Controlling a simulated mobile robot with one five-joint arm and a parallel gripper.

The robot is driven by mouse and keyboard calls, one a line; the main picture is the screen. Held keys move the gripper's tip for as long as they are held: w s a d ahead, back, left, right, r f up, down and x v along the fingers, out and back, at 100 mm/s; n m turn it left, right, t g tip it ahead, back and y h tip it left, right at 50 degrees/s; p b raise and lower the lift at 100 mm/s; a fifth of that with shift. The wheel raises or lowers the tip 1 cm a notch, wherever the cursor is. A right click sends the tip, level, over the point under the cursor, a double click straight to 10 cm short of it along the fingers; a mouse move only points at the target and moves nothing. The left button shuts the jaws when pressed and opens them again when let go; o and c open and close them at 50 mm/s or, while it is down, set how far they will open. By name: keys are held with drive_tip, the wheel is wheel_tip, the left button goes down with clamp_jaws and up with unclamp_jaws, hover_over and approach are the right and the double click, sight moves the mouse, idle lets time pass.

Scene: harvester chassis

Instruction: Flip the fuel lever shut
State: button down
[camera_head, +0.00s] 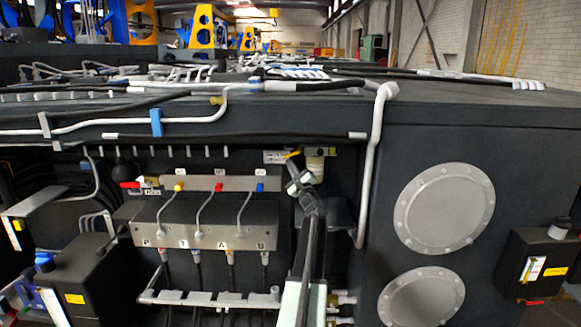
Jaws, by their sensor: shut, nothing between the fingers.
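A small orange-yellow piece (292,154), which looks like the lever handle, shows beside a cream cylinder (315,167) under the chassis ledge. It is too small for me to tell its exact angle. My gripper (293,166) is shut and empty, with its tips right below the orange-yellow piece. I cannot tell whether they touch it. My gripper and arm hide part of the fitting behind them.
A grey block with several hoses (205,224) and coloured caps stands to the left. A red handle (130,185) lies further left. A white pipe (373,150) runs down to the right, beside round cover plates (444,209).

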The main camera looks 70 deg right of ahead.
drive_tip(key=shift+w+a+r+p, duration=0.3)
drive_tip(key=shift+w+r+p, duration=0.2)
drive_tip(key=shift+w+r, duration=0.15)
drive_tip(key=shift+w, duration=0.15)
drive_tip(key=shift+a, duration=0.1)
idle(0.4)
drive_tip(key=b+v, duration=0.3)
drive_tip(key=v, duration=0.4)
drive_tip(key=shift+s+a, duration=0.15)
drive_tip(key=shift+s, duration=0.15)
drive_tip(key=shift+f, duration=0.15)
